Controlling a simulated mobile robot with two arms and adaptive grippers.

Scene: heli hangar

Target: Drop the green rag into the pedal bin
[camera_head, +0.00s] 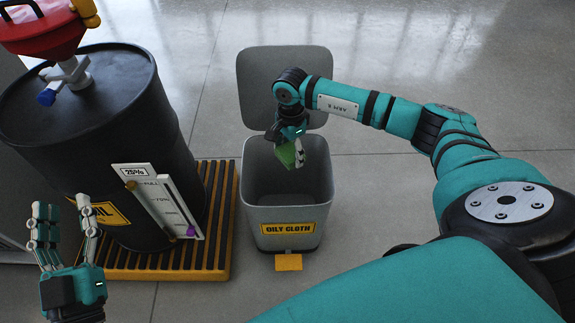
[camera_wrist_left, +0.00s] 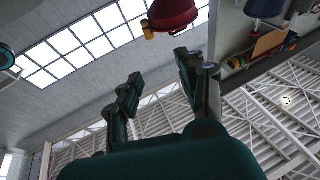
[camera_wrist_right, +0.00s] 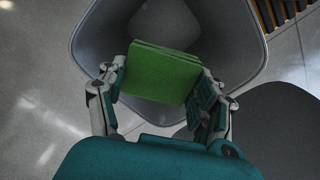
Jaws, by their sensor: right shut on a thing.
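The green rag (camera_head: 286,155) is a folded square held in my right gripper (camera_head: 293,157). In the right wrist view the rag (camera_wrist_right: 160,72) sits between the two fingers of my right gripper (camera_wrist_right: 160,92), over the open mouth of the bin. The pedal bin (camera_head: 259,196) is grey, with an "OILY CLOTH" label and its lid (camera_head: 262,72) standing open at the back. Its inner wall also shows in the right wrist view (camera_wrist_right: 235,40). My left gripper (camera_head: 62,225) is open and empty at the lower left, away from the bin.
A black oil drum (camera_head: 90,130) with a red funnel (camera_head: 40,28) stands on a yellow-edged grated pallet (camera_head: 222,225) left of the bin. A gauge board (camera_head: 160,203) is at the drum's front. The yellow pedal (camera_head: 288,262) is at the bin's foot. Floor behind is clear.

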